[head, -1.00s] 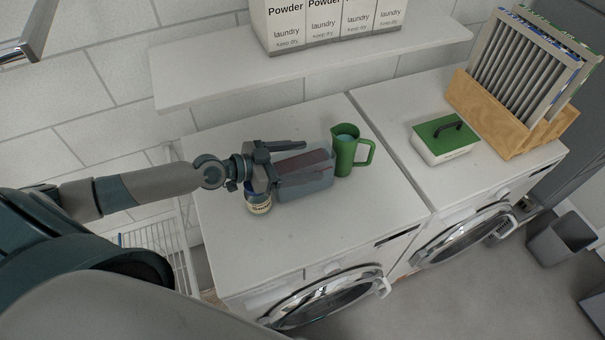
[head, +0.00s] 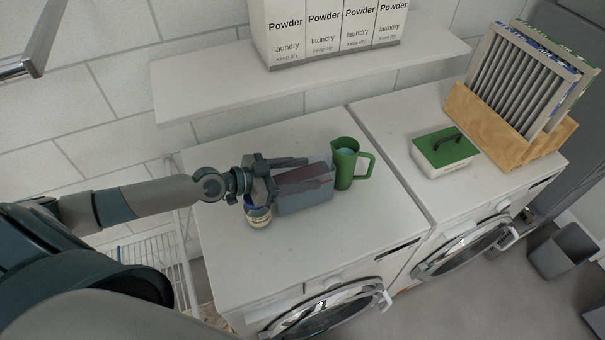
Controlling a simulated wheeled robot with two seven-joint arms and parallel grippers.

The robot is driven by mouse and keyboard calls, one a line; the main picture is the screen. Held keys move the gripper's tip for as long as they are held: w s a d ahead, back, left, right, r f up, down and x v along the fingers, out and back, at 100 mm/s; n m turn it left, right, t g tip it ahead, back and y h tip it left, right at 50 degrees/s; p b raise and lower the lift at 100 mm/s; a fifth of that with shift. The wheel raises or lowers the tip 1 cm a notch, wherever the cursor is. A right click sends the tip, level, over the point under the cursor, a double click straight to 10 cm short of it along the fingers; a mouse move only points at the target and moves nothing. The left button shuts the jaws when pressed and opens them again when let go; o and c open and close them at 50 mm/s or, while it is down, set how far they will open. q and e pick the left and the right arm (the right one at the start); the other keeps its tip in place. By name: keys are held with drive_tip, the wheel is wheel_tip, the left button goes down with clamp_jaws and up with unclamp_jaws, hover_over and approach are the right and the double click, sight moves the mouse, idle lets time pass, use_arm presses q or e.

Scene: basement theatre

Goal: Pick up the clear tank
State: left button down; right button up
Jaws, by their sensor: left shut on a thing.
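The clear tank (head: 309,198) is a see-through grey-blue box with something dark reddish showing at its top. It is on or just above the white top of the left washing machine; I cannot tell whether it touches. My left gripper (head: 294,174) reaches in from the left and is shut on the tank, with one finger along its far side and one across its near side. The gripper hides the tank's left end. My right gripper is not in view.
A green jug (head: 345,165) stands close to the tank's right end. A small labelled jar (head: 258,215) stands at its near left. A green-lidded box (head: 444,153) and a wooden filter rack (head: 490,130) are on the right machine. A shelf (head: 220,83) with powder boxes (head: 325,32) overhangs behind.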

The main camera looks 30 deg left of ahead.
use_arm(q)
drive_tip(key=shift+r, duration=0.4)
drive_tip(key=shift+r+p, duration=0.7)
drive_tip(key=shift+r, duration=0.4)
wheel_tip(320, 180, up, 15)
drive_tip(key=b, duration=0.2)
idle(0.4)
drive_tip(key=shift+r, duration=0.1)
idle(0.3)
drive_tip(key=shift+d, duration=0.1)
